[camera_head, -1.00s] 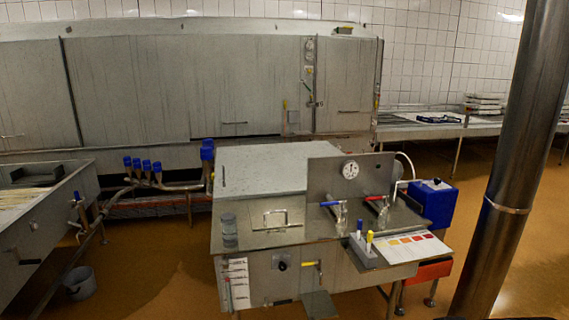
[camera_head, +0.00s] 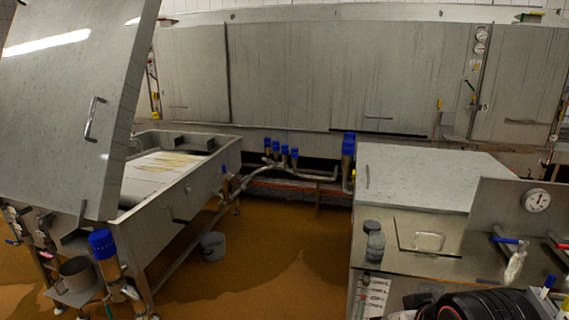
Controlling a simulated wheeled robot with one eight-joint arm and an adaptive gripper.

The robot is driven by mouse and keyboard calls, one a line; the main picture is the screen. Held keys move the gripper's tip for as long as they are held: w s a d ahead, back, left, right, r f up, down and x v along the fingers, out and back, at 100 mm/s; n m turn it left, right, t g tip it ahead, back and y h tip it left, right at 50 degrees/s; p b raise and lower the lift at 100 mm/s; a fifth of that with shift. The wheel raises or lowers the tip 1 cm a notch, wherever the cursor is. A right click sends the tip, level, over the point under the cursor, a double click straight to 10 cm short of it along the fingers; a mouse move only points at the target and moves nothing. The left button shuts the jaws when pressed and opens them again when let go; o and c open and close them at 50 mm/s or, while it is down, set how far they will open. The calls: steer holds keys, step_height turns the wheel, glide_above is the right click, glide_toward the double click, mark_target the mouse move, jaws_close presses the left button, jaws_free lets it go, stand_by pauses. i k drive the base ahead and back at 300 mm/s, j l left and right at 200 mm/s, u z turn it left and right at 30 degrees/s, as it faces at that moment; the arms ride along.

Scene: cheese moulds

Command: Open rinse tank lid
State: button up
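A steel unit at the right has a large flat lid (camera_head: 425,175), lying closed, with a slim handle near its left edge. In front of it is a smaller flat cover (camera_head: 428,242) with a bar handle, also lying flat. At the left, a big steel lid (camera_head: 65,95) with a vertical bar handle stands raised beside an open tank (camera_head: 185,200). No label shows which is the rinse tank. A black ribbed part at the bottom right seems to be my arm; my gripper's fingertips are not in view.
A grey jar (camera_head: 373,240) stands left of the small cover. A panel with a gauge (camera_head: 536,200) and taps rises at the right. Brown floor (camera_head: 285,255) lies open between the left tank and the right unit.

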mark_target(423, 179)
steer(key=i+j+u, duration=0.2)
steer(key=i+u, duration=0.15)
steer(key=i, duration=0.2)
steer(key=i+u, duration=0.35)
steer(key=i, duration=0.25)
steer(key=i+z, duration=0.35)
steer(key=i+j+z, duration=0.1)
steer(key=i+z, duration=0.3)
steer(key=i+j+z, duration=0.35)
steer(key=i+z, duration=0.3)
steer(key=z, duration=0.15)
steer(key=i+j+z, duration=0.1)
steer(key=i+z, duration=0.35)
steer(key=k, duration=0.1)
